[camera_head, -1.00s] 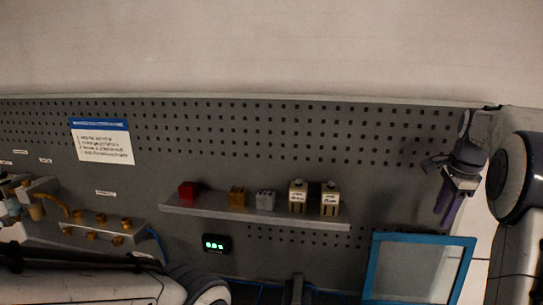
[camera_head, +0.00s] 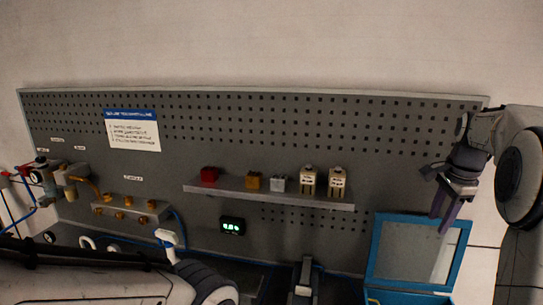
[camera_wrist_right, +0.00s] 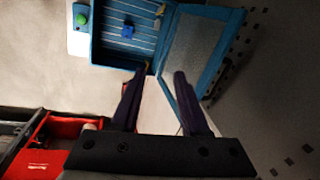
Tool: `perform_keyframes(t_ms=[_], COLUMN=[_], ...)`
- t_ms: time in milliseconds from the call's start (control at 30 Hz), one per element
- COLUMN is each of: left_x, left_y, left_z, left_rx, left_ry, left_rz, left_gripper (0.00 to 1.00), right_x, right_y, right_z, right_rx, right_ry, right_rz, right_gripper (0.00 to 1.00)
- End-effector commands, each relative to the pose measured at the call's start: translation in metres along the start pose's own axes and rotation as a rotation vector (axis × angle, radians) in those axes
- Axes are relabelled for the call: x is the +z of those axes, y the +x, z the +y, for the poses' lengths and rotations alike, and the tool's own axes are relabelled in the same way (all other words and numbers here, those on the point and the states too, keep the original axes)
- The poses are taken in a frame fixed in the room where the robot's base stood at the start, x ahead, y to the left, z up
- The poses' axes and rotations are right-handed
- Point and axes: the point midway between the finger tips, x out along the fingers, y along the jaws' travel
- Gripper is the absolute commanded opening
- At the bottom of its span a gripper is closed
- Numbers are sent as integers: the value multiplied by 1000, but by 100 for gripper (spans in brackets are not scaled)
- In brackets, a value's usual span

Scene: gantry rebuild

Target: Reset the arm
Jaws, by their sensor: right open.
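My right gripper (camera_head: 447,207) hangs at the right side of the head view, in front of the pegboard's right end and just above the blue-framed panel. It points down, and its dark fingers are apart and empty. In the right wrist view its two fingers (camera_wrist_right: 155,100) show spread, with nothing between them. My left arm lies across the lower left of the head view. Its gripper cannot be made out there.
A shelf (camera_head: 265,193) on the pegboard (camera_head: 330,115) holds a red block (camera_head: 209,175) and several other small parts. A blue box (camera_wrist_right: 98,40) with an open blue-framed lid (camera_head: 414,252) stands below my right gripper. A red bin (camera_wrist_right: 45,145) is at left in the wrist view.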

Motion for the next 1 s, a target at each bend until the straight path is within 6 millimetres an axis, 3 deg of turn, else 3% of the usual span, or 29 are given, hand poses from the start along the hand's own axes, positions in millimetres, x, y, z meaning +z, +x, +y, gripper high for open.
perform_keyframes(t_ms=[267,367,467,600,700,800,900,1000], left_x=[1,2,3,4,5,6,6,7], left_y=[23,33,49,75,93,109,121,128], left_z=[-2,-2,-4,-5,-7,-8,-9,-9], left_rx=[0,0,0,0,0,0,0,0], left_ry=[-1,-1,-2,-3,-4,-5,-6,-6], left_rz=[0,1,0,0,0,0,0,0], left_gripper=[0,0,0,0,0,0,0,0], right_x=[90,134,191,272,314,340,350,351], right_y=[26,39,57,87,109,132,150,163], right_z=[11,24,51,116,176,237,288,323], right_rx=[9,13,15,15,11,3,-5,-11], right_ry=[-311,-478,-708,-1113,-1416,-1704,-1945,-2114], right_rz=[-40,-61,-89,-138,-174,-208,-237,-257], right_gripper=[45,45,45,45,45,45,45,45])
